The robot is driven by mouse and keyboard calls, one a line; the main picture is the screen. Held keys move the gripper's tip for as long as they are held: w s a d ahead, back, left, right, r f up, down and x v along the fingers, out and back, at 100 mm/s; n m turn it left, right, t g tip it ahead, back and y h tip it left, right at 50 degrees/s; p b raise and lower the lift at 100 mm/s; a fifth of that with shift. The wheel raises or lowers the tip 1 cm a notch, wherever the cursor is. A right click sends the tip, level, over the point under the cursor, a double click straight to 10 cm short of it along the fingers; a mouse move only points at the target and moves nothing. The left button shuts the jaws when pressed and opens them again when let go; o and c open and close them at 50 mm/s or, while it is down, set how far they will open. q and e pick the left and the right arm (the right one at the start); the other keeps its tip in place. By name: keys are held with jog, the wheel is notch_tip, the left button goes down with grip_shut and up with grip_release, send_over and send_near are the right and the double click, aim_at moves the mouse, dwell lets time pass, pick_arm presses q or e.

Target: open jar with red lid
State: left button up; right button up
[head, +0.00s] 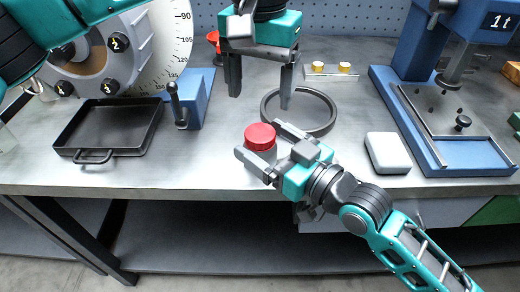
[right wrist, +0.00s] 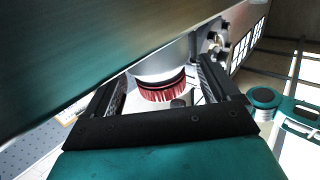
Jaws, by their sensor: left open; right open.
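The jar's red lid (head: 260,137) shows near the front edge of the bench in the head view. In the right wrist view the ribbed red lid (right wrist: 162,91) sits on a pale jar body (right wrist: 165,68), between the fingers. My right gripper (head: 258,150) is open, with its fingers on either side of the jar; I cannot tell whether they touch it. Most of the jar body is hidden by that gripper in the head view. My left gripper (head: 260,92) is open and empty, pointing down above the bench, behind the jar.
A dark ring (head: 328,113) lies right of the left gripper. A white block (head: 387,153) sits near the front edge. A black tray (head: 108,128) and a blue stand (head: 190,97) are at left. A blue press (head: 440,130) is at right. Brass weights (head: 331,70) stand behind.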

aim_at(260, 133)
jog(key=c, duration=1.6)
pick_arm(q)
jog(key=m, duration=0.4)
jog(key=shift+f, duration=0.1)
pick_arm(e)
grip_shut()
pick_arm(q)
jog(key=shift+m, duration=0.3)
jog(key=shift+f, duration=3.9)
jog(key=shift+c, duration=0.4)
jog(key=c, duration=1)
jog(key=shift+n, duration=1.7)
